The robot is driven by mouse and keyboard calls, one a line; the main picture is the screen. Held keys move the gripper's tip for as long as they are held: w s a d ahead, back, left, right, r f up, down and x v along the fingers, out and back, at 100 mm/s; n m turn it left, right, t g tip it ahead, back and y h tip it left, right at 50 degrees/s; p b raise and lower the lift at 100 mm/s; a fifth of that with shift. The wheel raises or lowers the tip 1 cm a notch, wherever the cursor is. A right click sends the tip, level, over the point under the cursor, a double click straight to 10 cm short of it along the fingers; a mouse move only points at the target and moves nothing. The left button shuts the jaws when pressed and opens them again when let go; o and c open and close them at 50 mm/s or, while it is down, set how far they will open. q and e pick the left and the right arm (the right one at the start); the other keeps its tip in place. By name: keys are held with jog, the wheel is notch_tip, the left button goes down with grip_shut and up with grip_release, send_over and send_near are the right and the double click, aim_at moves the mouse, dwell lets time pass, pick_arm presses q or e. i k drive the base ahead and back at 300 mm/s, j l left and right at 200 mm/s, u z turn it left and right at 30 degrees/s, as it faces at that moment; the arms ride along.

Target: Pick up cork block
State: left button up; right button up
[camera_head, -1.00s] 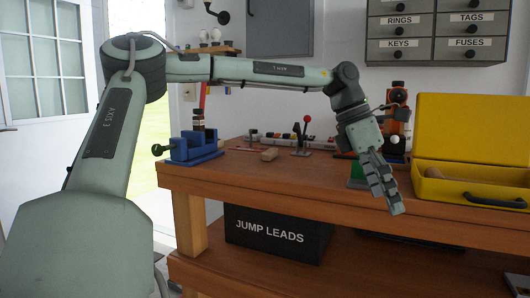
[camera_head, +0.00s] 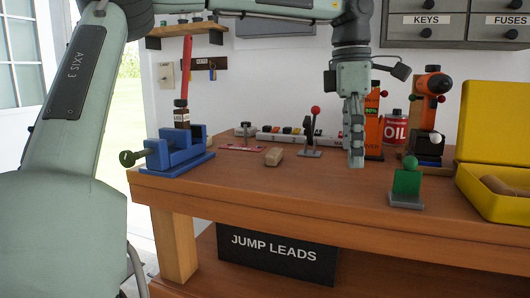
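A small tan block (camera_head: 274,156), which looks like the cork block, lies on the wooden workbench (camera_head: 330,200), behind its front edge and left of centre. My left gripper (camera_head: 355,162) points straight down over the bench, to the right of the block and apart from it. A lever with a red knob (camera_head: 312,135) stands between them. The gripper's fingers line up one behind the other, so I cannot tell whether they are open. No object shows in them. My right gripper is not in view.
A blue vise (camera_head: 175,155) stands at the bench's left end. Right of my gripper are a green-knobbed stand (camera_head: 405,185), an oil can (camera_head: 394,128), an orange tool (camera_head: 428,105) and a yellow case (camera_head: 500,212). The bench in front of the block is clear.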

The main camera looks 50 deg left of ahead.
aim_at(273, 157)
jog(key=j, duration=0.5)
jog(key=i+j, duration=0.15)
jog(key=j, duration=0.8)
jog(key=i, duration=0.05)
